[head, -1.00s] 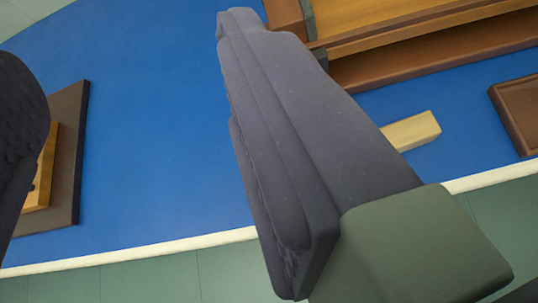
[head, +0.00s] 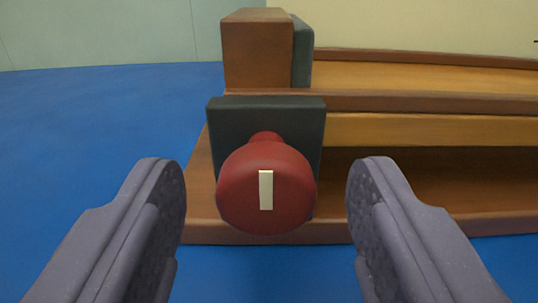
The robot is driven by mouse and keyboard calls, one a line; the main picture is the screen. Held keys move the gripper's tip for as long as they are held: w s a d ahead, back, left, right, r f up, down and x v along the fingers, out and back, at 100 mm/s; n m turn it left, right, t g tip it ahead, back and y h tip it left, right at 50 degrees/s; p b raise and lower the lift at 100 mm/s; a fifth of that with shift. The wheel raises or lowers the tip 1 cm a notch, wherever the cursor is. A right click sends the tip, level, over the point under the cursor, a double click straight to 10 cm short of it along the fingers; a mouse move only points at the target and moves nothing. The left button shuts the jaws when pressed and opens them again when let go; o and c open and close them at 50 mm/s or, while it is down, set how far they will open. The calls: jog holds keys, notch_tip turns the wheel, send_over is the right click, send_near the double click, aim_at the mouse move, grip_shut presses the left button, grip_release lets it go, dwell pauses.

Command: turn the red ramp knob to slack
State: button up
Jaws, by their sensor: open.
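The red ramp knob (head: 240,205) is round, with a short red stem and a pale upright bar marker on its face. It sits on a dark square plate (head: 229,118) fixed to the left end of a wooden ramp (head: 420,129). My gripper (head: 266,190) is open, with one finger to the left of the knob and the other to the right. Gaps show between the knob and both fingers. Whether the fingertips reach as deep as the knob is hard to tell.
A wooden post (head: 257,52) with a dark strip stands above the plate. The ramp's rails run off to the right. The blue bench top (head: 90,120) is clear to the left. A pale wall (head: 110,35) is behind.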

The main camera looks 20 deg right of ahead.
jog(key=shift+w, duration=0.1)
jog(key=c, duration=1)
jog(key=shift+n, duration=0.3)
jog(key=n+p, duration=0.2)
jog(key=n, duration=0.2)
jog(key=n+p, duration=0.2)
jog(key=n, duration=0.4)
jog(key=shift+a+p, duration=0.15)
jog(key=shift+p, duration=0.25)
jog(key=n+p, duration=0.1)
jog(key=n, duration=0.4)
jog(key=shift+f+p, duration=0.15)
jog(key=shift+p, duration=0.25)
jog(key=n, duration=0.5)
jog(key=shift+f+p, duration=0.15)
jog(key=shift+p, duration=0.25)
